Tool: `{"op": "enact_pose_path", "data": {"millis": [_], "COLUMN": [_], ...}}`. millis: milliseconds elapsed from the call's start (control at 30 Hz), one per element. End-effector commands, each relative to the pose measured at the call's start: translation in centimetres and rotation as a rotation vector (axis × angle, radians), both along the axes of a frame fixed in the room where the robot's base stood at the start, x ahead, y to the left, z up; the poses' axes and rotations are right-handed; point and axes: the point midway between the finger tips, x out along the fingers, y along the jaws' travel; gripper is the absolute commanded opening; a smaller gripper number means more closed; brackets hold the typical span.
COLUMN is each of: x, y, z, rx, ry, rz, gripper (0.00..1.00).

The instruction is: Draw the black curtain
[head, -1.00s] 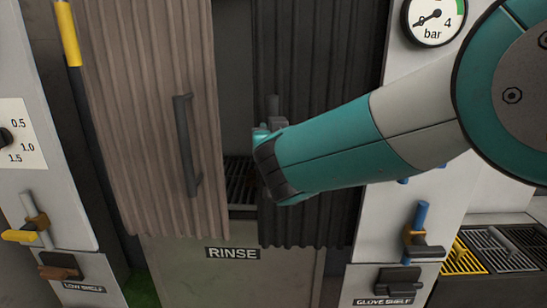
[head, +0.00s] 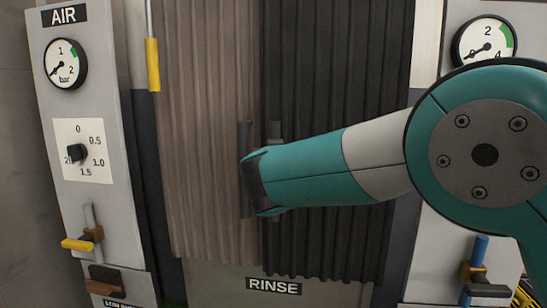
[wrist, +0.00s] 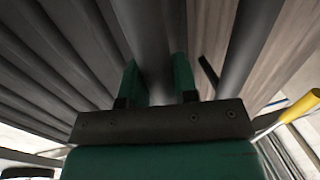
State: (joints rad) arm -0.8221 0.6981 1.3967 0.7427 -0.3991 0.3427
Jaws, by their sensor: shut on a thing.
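The black curtain (head: 335,80) hangs in pleats over the right part of the opening above the RINSE panel. Its left edge meets the brown curtain (head: 205,110), with no gap visible between them. A grey upright handle (head: 274,131) stands at the black curtain's left edge. In the wrist view my gripper (wrist: 157,80) has its green fingers on both sides of this handle (wrist: 150,30), shut on it. In the head view my arm's end hides the fingers and most of the handle. The brown curtain's handle (head: 245,136) is just left of it.
On the left is the AIR panel (head: 95,130) with a gauge, a dial and a yellow-tipped lever (head: 80,243). A yellow-ended bar (head: 153,65) hangs beside the brown curtain. On the right are another gauge (head: 485,42) and a blue lever (head: 479,252).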

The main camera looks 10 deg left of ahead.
Motion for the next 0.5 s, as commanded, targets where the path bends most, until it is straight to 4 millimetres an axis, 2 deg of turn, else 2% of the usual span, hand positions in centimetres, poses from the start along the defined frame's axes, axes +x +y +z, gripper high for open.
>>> {"op": "enact_pose_path", "data": {"millis": [33,67,167,500], "x": [-0.09,-0.10,-0.12,-0.42], "y": [0.40,0.43,0.44,0.21], "z": [0.27,0.28,0.28,0.09], "rx": [0.006,0.006,0.006,0.004], "ry": [-0.005,-0.005,-0.006,-0.003], "rz": [0.011,0.011,0.012,0.008], "gripper": [0.00,0.30,0.52,0.52]}}
